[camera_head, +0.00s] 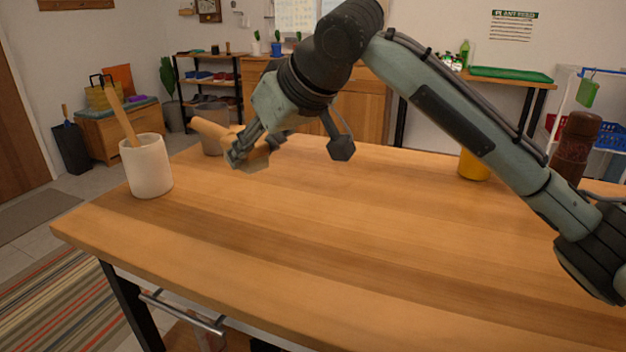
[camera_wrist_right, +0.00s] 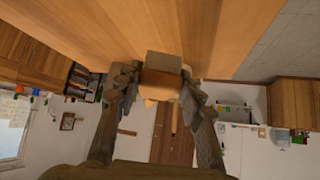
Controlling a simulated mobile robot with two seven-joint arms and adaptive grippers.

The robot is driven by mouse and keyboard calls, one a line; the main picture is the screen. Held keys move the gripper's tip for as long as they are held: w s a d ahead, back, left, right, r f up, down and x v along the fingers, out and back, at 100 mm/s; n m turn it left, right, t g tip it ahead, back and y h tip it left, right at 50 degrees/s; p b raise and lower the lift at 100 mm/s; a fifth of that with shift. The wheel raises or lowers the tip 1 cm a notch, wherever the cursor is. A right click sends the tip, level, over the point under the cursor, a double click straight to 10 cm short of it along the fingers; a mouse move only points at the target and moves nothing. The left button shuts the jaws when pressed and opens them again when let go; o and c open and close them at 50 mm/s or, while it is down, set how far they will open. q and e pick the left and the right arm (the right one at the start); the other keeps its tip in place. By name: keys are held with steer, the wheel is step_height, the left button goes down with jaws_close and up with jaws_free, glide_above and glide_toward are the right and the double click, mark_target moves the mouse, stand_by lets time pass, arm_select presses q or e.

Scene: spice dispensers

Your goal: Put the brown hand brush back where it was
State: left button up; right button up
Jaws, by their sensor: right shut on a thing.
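My right gripper (camera_head: 250,150) is shut on the brown hand brush (camera_head: 211,128) above the far left part of the table. The brush's tan handle points to the left in the head view, and its block end (camera_head: 256,160) shows below the fingers. The fingers hide its middle. In the right wrist view, the brush (camera_wrist_right: 164,65) is between the two fingers (camera_wrist_right: 160,78), with its brown block towards the table. My left gripper is not in view.
A white cup (camera_head: 147,168) holding a wooden stick stands on the table's left side. A yellow object (camera_head: 474,166) and a dark brown mill (camera_head: 574,150) stand at the right. The table middle (camera_head: 330,230) is clear.

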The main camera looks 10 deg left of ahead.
steer(key=w+d+f, duration=0.2)
steer(key=w, duration=0.1)
steer(key=w+d+f, duration=0.2)
steer(key=w, duration=0.1)
steer(key=w+d+f, duration=0.2)
steer(key=w+d, duration=0.1)
steer(key=shift+w+f, duration=0.25)
steer(key=shift+f, duration=0.15)
step_height(320, 180, down, 4)
steer(key=shift+d+f+b, duration=0.1)
steer(key=shift+b, duration=0.35)
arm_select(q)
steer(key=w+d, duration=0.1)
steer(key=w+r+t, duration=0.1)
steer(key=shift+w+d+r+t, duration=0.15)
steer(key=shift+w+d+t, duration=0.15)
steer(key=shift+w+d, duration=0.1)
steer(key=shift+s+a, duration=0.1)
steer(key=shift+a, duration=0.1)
arm_select(e)
steer(key=o, duration=1.2)
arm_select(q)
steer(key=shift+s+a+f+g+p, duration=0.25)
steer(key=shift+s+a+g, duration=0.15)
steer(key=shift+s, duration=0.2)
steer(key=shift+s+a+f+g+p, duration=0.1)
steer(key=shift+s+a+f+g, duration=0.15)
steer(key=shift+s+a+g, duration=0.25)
arm_select(e)
steer(key=v, duration=1.2)
